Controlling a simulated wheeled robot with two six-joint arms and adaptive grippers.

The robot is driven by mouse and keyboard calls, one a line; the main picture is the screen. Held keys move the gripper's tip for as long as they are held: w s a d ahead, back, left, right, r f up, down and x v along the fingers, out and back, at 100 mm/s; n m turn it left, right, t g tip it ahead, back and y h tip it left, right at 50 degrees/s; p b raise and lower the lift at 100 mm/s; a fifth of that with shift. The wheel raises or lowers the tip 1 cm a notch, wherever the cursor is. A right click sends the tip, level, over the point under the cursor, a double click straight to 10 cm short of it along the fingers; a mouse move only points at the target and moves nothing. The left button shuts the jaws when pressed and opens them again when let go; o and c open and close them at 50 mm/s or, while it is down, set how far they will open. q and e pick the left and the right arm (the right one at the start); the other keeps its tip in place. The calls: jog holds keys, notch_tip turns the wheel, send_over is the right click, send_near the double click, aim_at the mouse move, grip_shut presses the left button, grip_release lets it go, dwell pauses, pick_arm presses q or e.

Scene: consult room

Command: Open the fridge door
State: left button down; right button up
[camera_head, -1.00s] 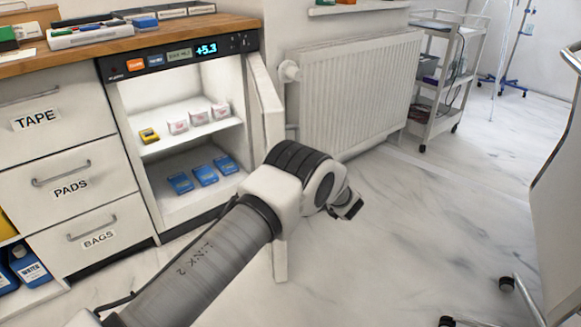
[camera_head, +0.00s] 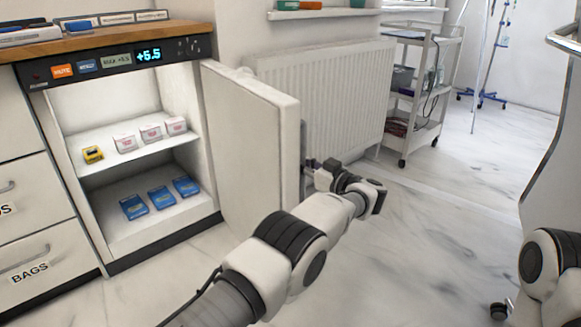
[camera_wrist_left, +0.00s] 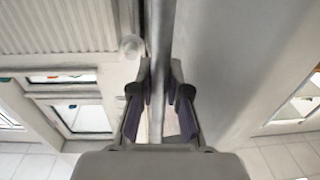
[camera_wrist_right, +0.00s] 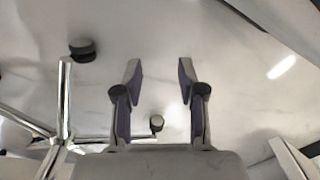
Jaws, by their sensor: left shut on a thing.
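The fridge (camera_head: 150,225) is built in under the wooden counter, with its lit inside in full view. Its white door (camera_head: 252,150) stands wide open, swung out to the right of the opening. My left gripper (camera_head: 312,170) is at the outer side of the door, at its free edge. In the left wrist view a grey bar handle (camera_wrist_left: 158,70) runs between the fingers of my left gripper (camera_wrist_left: 160,95), which are shut on it. My right gripper (camera_wrist_right: 158,75) is open and empty above the floor in the right wrist view.
Small boxes (camera_head: 150,132) and blue packs (camera_head: 161,197) sit on the fridge shelves. A radiator (camera_head: 345,100) is on the wall behind the door. A trolley (camera_head: 415,95) stands farther right. A chair base (camera_wrist_right: 62,130) is below my right gripper. Marble floor is free in the middle.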

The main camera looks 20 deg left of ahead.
aim_at(305, 127)
pick_arm(q)
jog(key=shift+d+f, duration=0.1)
jog(key=shift+d, duration=0.05)
jog(key=c, duration=1.1)
grip_release()
jog(key=shift+d, duration=0.15)
jog(key=shift+c, duration=0.2)
notch_tip(305, 127, up, 10)
jog(key=shift+r, duration=0.1)
jog(key=shift+w, duration=0.1)
